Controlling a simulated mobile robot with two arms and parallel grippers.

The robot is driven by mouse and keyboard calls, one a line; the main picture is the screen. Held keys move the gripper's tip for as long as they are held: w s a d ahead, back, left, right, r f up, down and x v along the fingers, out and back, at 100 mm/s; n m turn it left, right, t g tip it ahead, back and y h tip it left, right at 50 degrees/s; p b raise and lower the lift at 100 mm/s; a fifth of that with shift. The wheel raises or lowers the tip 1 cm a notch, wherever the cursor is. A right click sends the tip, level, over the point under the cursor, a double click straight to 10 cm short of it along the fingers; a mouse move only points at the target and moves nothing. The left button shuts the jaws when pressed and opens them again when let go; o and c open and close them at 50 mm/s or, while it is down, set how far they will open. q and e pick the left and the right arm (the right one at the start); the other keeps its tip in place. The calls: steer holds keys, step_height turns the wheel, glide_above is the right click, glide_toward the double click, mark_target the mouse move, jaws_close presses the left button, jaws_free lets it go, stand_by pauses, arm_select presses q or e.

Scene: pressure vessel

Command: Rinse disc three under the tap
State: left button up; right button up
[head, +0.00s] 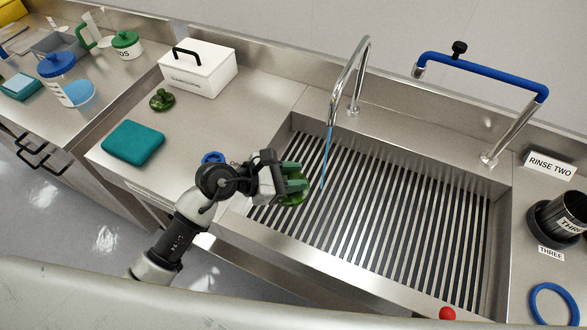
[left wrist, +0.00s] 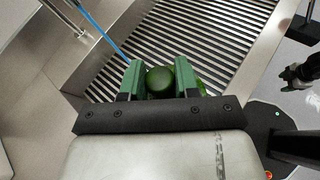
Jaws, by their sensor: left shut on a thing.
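My left gripper (head: 293,186) has green fingers and is shut on a green disc (head: 297,198) by its round knob. In the left wrist view the dark green knob (left wrist: 160,82) sits between the fingers (left wrist: 159,78), and the disc is mostly hidden. The gripper is over the left part of the slatted sink (head: 390,215). The tap (head: 355,75) runs a thin blue water stream (head: 326,160), just right of the disc and apart from it in the head view. No number on the disc can be read. A dark gripper-like shape, perhaps my right gripper (left wrist: 299,74), shows at right.
On the left counter are another green knobbed piece (head: 162,99), a teal cloth (head: 133,142), a white lidded box (head: 198,68) and a blue ring (head: 212,157). A blue-handled pipe (head: 485,72) arches over the sink's right. A black cup (head: 562,217) stands right of it.

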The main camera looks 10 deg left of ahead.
arm_select(q)
steer(key=shift+w+f, duration=0.15)
steer(key=shift+w, duration=0.3)
steer(key=shift+w+d+f+b, duration=0.15)
steer(key=shift+w+d+b, duration=0.2)
steer(key=shift+w, duration=0.25)
steer(key=shift+w+d+f+b, duration=0.1)
steer(key=shift+w+d+b, duration=0.2)
steer(key=shift+w, duration=0.25)
steer(key=w+d+f+b, duration=0.2)
steer(key=w+b, duration=0.4)
steer(key=w, duration=0.3)
steer(key=shift+w+d, duration=0.15)
steer(key=shift+d, duration=0.7)
steer(key=shift+d+r, duration=0.1)
steer(key=shift+d, duration=0.05)
steer(key=shift+s+d, duration=0.25)
steer(key=shift+d, duration=0.15)
